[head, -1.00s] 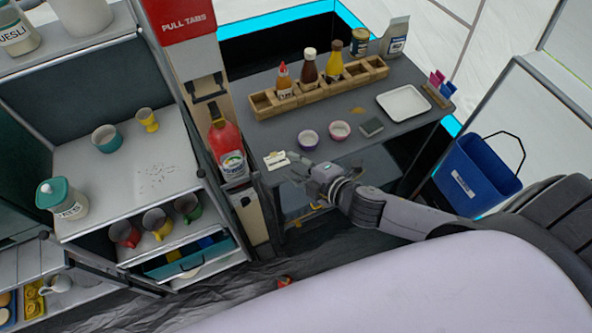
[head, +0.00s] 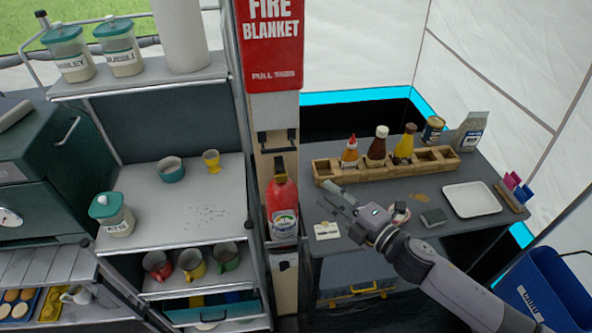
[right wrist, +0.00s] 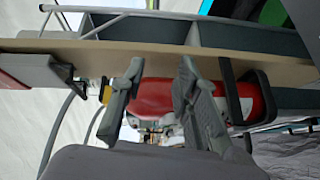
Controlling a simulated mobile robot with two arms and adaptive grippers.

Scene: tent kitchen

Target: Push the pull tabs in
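The red fire blanket box (head: 272,40) hangs high on a tan post. Two black pull tabs (head: 277,140) show below it, one on each side of the post. In the right wrist view the box (right wrist: 28,70) is at the left edge, with dark tabs (right wrist: 66,76) beside it. My right gripper (head: 335,202) is in front of the table's near left corner, right of the post and lower than the tabs. In the wrist view its fingers (right wrist: 161,68) are apart with nothing held, and the red extinguisher shows between and behind them. My left gripper is not in view.
A red fire extinguisher (head: 283,208) is mounted on the post below the tabs. Shelves (head: 150,205) with cups and jars stand left.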

